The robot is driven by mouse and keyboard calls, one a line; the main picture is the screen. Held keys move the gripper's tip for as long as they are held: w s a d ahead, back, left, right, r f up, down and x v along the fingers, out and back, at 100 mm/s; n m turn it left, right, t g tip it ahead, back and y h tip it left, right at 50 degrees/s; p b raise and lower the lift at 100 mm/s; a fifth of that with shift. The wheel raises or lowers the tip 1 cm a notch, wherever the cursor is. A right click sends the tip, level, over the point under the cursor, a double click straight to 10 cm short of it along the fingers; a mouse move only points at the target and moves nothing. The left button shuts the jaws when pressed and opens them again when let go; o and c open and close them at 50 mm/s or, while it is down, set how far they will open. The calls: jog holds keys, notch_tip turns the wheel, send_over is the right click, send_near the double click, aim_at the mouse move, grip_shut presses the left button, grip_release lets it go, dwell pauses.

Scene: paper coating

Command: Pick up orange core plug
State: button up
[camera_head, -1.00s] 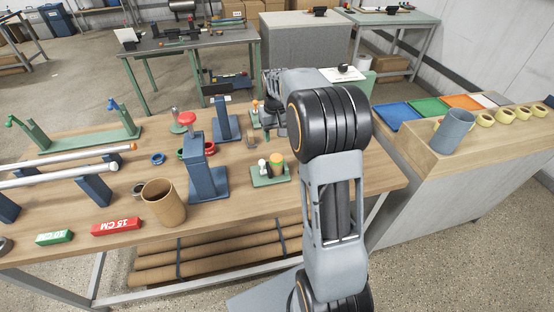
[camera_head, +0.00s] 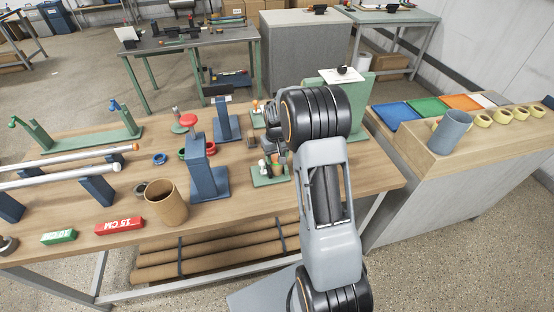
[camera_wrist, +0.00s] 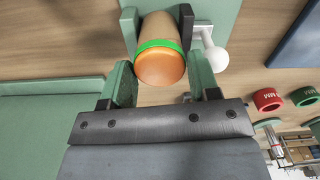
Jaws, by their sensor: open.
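The orange core plug (camera_wrist: 160,66) shows in the wrist view as a tan cylinder with a green band and a rounded orange end. My gripper (camera_wrist: 158,32) is open, with one finger on each side of the plug; I cannot tell whether either finger touches it. In the head view my gripper (camera_head: 277,156) is over the small green stand (camera_head: 266,182) on the wooden bench. There my wrist and gripper largely hide the plug. A white round-headed piece (camera_wrist: 214,58) stands right beside the plug in the wrist view.
A blue stand with a red knob (camera_head: 206,170) and a cardboard tube (camera_head: 165,203) are left of my gripper. Red and green rings (camera_wrist: 268,99) lie at the right in the wrist view. A green rack (camera_head: 80,133) stands farther left. The bench front right is clear.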

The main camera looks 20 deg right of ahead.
jog(key=shift+c, duration=0.5)
jog(key=c, duration=0.5)
jog(key=shift+r, duration=0.1)
